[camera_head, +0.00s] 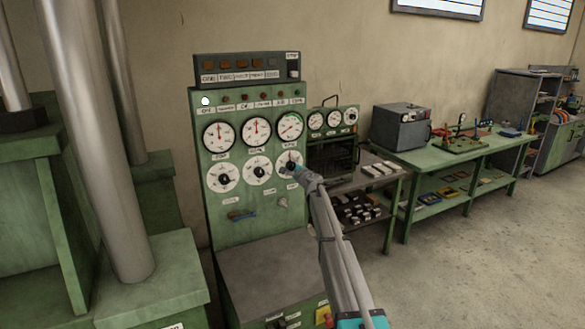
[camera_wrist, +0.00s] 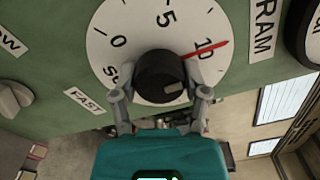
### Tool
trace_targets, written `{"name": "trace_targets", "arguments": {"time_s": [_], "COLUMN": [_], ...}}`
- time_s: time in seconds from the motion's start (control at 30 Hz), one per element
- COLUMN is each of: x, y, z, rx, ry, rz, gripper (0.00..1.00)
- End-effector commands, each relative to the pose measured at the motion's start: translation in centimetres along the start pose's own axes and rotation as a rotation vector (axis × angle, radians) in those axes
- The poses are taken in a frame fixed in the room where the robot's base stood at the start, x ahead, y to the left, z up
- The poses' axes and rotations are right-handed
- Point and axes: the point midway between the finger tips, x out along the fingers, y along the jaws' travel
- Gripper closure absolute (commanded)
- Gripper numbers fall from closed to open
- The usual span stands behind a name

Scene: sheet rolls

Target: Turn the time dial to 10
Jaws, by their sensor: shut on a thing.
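The dial (camera_wrist: 118,62) fills the upper middle of the wrist view, a white round face with printed 0, 5 and 10 and a black knob (camera_wrist: 158,70) at its centre. A thin red line (camera_wrist: 212,47) runs across the 10. A pale mark shows on the knob's lower right. My gripper (camera_wrist: 160,94) has one finger on each side of the knob and is shut on it. In the head view, my gripper (camera_head: 297,172) is at the lower right dial (camera_head: 285,156) of the green panel and partly covers it.
The green panel (camera_head: 235,210) carries several other gauges and dials. A small knob (camera_head: 283,202) and a lever (camera_head: 242,215) sit below. A green workbench (camera_head: 440,150) stands to the right. The floor (camera_head: 460,270) at right is clear.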

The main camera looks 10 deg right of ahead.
Motion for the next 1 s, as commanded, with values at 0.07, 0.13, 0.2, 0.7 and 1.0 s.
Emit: {"name": "trace_targets", "arguments": {"time_s": [0.07,0.13,0.2,0.7,1.0], "x": [0.0,0.0,0.0,-0.1,-2.6], "y": [0.0,0.0,0.0,0.0,0.0], "z": [-0.1,-0.1,-0.1,0.1,0.1], "rx": [-0.001,-0.001,-0.001,-0.001,-0.001], "ry": [0.002,0.002,0.002,-0.001,0.0], "rz": [-0.001,-0.001,-0.001,0.0,0.0], "gripper": [0.37,0.24,0.11,0.07,0.07]}}
